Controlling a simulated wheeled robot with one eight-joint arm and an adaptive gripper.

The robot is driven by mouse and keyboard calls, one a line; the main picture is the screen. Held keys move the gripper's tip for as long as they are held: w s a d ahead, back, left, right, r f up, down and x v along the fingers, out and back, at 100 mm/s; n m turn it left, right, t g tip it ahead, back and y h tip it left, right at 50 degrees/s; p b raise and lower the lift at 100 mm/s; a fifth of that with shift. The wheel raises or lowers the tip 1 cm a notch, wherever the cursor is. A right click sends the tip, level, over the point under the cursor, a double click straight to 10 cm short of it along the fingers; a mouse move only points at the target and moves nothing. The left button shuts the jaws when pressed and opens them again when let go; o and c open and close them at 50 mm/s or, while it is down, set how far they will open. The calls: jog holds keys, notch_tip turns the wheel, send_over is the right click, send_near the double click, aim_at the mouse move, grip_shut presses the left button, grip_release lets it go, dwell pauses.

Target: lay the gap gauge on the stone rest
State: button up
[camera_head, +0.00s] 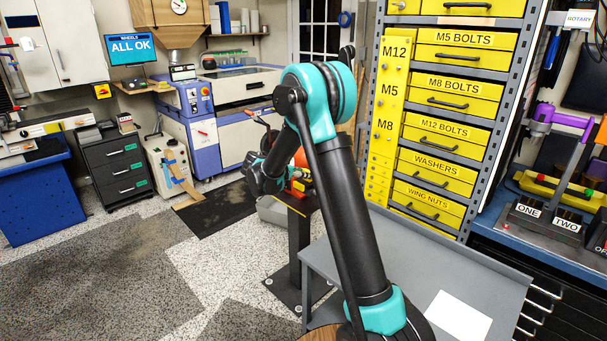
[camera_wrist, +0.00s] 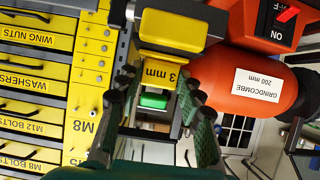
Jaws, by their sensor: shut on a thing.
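In the wrist view, a yellow piece marked "3 mm" (camera_wrist: 163,70), which looks like the gap gauge, sits between the fingertips of my gripper (camera_wrist: 157,82). My gripper is shut on it. A red-orange grinder (camera_wrist: 244,85) marked "GRINDCOMBE 200 mm" is close beside the right finger. A dark block with a yellow face (camera_wrist: 172,28) is just beyond the gauge; I cannot tell whether it belongs to the grinder. In the head view, the grinder (camera_head: 300,186) shows on a dark pedestal, partly behind my arm. I cannot make out the stone rest or the gauge there.
A yellow drawer cabinet (camera_head: 445,120) stands right of my arm. A grey bench top (camera_head: 400,262) with a white sheet (camera_head: 458,316) lies in front of it. The dark pedestal (camera_head: 297,245) stands on the speckled floor, which is open to the left. A blue-and-white machine (camera_head: 238,100) stands behind.

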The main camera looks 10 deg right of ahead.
jog(key=o, duration=1.2)
jog(key=shift+o, duration=0.2)
jog(key=v, duration=1.2)
jog(key=shift+d, duration=0.1)
